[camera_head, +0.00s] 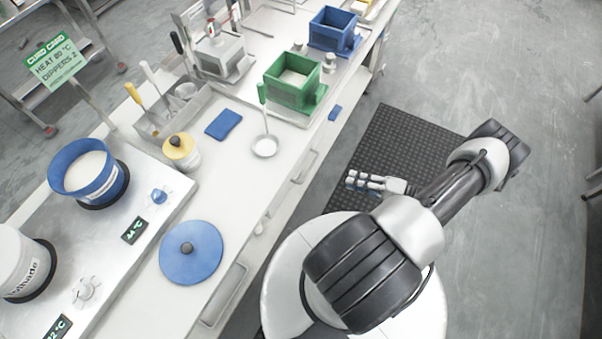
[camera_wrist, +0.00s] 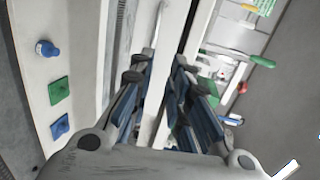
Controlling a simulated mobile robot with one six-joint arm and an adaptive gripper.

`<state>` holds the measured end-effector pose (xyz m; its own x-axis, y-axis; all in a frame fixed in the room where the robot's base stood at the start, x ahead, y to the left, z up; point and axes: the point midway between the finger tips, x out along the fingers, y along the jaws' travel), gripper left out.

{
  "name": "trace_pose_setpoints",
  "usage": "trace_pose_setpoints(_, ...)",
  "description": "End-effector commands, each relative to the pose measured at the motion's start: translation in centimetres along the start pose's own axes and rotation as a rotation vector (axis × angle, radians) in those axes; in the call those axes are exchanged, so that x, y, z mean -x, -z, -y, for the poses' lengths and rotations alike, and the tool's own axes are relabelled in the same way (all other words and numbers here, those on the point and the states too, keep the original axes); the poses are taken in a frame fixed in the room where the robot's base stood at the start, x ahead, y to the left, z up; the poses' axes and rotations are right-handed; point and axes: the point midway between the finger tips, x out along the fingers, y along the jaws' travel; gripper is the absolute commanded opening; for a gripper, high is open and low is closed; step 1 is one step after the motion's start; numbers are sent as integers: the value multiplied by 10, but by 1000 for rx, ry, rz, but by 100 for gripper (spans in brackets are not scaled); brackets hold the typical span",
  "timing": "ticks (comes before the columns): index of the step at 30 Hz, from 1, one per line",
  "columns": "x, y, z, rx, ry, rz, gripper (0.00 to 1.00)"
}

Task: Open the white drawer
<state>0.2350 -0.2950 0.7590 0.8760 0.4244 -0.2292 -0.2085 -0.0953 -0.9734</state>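The white drawer fronts run along the front of the white bench in the head view. One bar handle (camera_head: 304,166) is level with my gripper, and another handle (camera_head: 224,294) is nearer the bottom. The drawers look closed there; I cannot tell which one is meant. My gripper (camera_head: 363,182) is to the right of the upper handle, over the dark mat, with a visible gap to the bench. In the wrist view my gripper (camera_wrist: 161,88) has its fingers spread, with nothing held between them. A pale upright strip shows behind and between the fingers.
On the bench (camera_head: 228,185) are a blue lid (camera_head: 191,253), a ladle (camera_head: 265,146), a yellow-topped jar (camera_head: 180,150), a green box (camera_head: 292,82) and a blue box (camera_head: 333,30). A green-handled tool (camera_wrist: 240,56) shows in the wrist view. Floor right of my arm is clear.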

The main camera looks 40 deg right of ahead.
Motion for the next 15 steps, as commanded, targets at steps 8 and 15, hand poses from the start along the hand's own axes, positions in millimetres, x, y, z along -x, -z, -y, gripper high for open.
trace_pose_setpoints(8,-9,-5,-16,-3,28,-58,17)
trace_pose_setpoints(15,-55,-3,-15,-6,26,-53,17)
